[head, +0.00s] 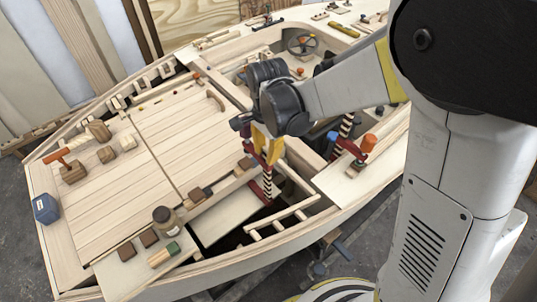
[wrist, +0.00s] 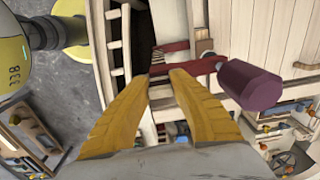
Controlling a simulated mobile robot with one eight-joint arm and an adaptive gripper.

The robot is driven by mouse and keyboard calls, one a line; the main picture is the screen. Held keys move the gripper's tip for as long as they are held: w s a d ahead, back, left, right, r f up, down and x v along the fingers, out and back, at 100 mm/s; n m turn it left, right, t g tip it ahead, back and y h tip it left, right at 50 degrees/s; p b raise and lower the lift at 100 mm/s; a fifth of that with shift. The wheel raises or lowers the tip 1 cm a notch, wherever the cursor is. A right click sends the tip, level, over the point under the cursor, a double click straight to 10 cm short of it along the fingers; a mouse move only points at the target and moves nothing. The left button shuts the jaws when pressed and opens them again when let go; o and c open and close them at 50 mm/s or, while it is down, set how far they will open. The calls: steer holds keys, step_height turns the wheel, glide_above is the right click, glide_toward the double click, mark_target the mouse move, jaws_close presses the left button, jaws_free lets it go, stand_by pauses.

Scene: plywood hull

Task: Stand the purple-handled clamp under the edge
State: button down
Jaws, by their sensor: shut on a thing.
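The purple-handled clamp has a dark red arm and a striped bar (head: 267,184). It hangs roughly upright beneath my gripper (head: 266,150), over the edge of the deck opening. In the wrist view its purple handle (wrist: 248,85) lies right of my yellow fingers, and its red arm (wrist: 200,67) crosses just beyond the fingertips. My gripper (wrist: 180,78) is shut on the clamp. The pale deck edge (head: 225,212) lies below and left of the clamp. The clamp's lower end is partly hidden, and I cannot tell whether it touches the edge.

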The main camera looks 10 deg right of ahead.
steer(key=shift+w+a, duration=0.2)
steer(key=shift+w, duration=0.1)
steer(key=shift+w+a, duration=0.55)
steer(key=shift+w, duration=0.25)
stand_by(0.5)
steer(key=c, duration=1.2)
jaws_free()
